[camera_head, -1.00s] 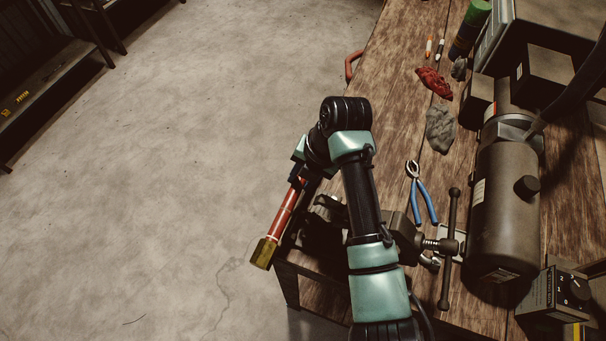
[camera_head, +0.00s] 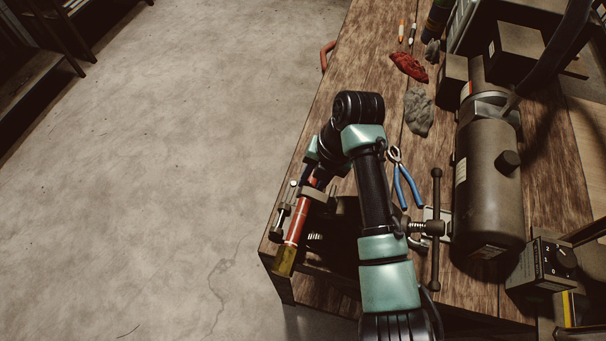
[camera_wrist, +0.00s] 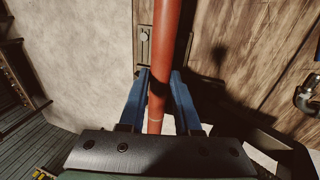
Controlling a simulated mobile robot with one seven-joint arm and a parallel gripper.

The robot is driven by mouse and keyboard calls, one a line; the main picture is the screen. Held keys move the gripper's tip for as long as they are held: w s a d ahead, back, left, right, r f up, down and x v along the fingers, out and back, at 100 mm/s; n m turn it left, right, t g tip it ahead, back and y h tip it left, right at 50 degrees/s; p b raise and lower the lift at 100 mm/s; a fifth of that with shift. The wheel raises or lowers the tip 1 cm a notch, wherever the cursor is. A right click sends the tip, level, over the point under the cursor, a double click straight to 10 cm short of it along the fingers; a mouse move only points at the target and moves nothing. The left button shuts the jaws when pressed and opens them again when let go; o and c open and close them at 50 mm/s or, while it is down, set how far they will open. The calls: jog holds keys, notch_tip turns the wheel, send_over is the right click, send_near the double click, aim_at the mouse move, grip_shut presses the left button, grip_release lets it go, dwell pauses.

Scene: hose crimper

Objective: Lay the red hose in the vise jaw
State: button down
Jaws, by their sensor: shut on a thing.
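The red hose (camera_head: 298,222) hangs out from my gripper, slanting down-left to its brass end fitting (camera_head: 285,261). In the wrist view, the hose (camera_wrist: 170,45) runs between the two blue fingers of my gripper (camera_wrist: 161,80), which is shut on it. In the head view, my arm largely hides the gripper. The vise (camera_head: 419,229) is at the near end of the bench; its screw and long handle show right of my arm, while my arm hides much of its body. The hose appears over the bench corner beside the vise; I cannot tell whether it touches the jaw.
The wooden bench (camera_head: 340,80) holds blue-handled pliers (camera_head: 404,180), a red rag (camera_head: 408,67), a grey rag (camera_head: 419,112) and a large grey cylinder machine (camera_head: 489,185). A control box with a dial (camera_head: 544,265) is at the right. Open floor (camera_head: 180,150) lies left.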

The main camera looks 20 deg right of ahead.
jog(key=shift+s+d+f+b, duration=0.55)
jog(key=shift+d+f+b, duration=0.05)
jog(key=shift+d+f, duration=0.3)
jog(key=shift+a+f+b, duration=0.1)
jog(key=shift+f+b, duration=0.3)
jog(key=shift+f, duration=0.1)
jog(key=shift+f, duration=0.15)
jog(key=c, duration=0.5)
grip_release()
jog(key=p+v, duration=0.1)
jog(key=v, duration=1.2)
